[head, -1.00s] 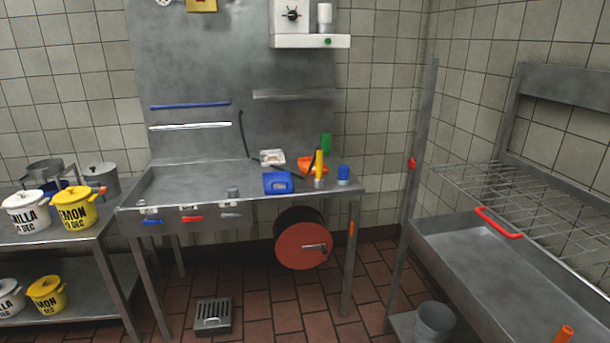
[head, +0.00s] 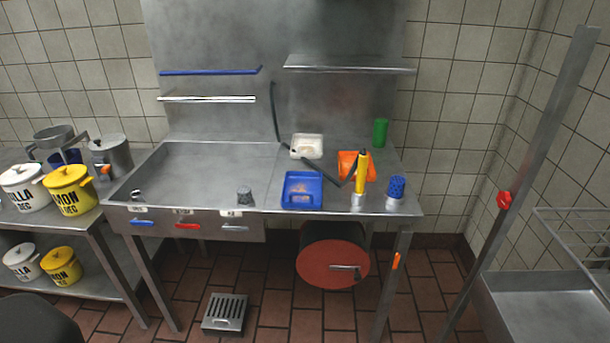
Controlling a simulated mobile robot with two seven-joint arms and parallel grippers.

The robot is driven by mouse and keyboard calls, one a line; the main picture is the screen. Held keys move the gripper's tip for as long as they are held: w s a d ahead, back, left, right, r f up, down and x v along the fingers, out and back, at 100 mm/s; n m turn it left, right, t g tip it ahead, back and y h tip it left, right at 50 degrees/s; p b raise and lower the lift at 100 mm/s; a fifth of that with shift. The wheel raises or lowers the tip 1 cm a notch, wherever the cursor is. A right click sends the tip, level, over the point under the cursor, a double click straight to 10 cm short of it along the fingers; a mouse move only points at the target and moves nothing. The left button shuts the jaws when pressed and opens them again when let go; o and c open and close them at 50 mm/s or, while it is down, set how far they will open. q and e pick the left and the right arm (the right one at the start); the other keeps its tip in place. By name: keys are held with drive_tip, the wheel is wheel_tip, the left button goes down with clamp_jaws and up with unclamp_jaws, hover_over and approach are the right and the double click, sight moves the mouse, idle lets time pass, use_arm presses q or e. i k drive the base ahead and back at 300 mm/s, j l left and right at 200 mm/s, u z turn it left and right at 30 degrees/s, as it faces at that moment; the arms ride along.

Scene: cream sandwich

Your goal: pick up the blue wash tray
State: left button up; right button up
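The blue wash tray (head: 302,203) lies flat on the steel counter, near its front edge and right of the sink basin. Something small and pale brownish shows inside it. Neither of my grippers can be made out in the head view. A dark rounded shape cuts into the lower left corner, and I cannot tell what it is.
Around the tray are a white tray (head: 315,149), an orange tray (head: 347,167), a yellow bottle-like item (head: 361,172), a blue perforated cup (head: 396,190) and a green cup (head: 380,132). A red-faced drum (head: 333,264) hangs below.

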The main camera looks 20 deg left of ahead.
sight(300, 189)
drive_tip(key=i+l+u, duration=0.1)
drive_tip(key=i+u, duration=0.15)
drive_tip(key=i, duration=0.15)
drive_tip(key=i+l+u, duration=0.2)
drive_tip(key=i, duration=0.15)
drive_tip(key=i+l+u, duration=0.25)
drive_tip(key=i, duration=0.15)
drive_tip(key=j, duration=0.1)
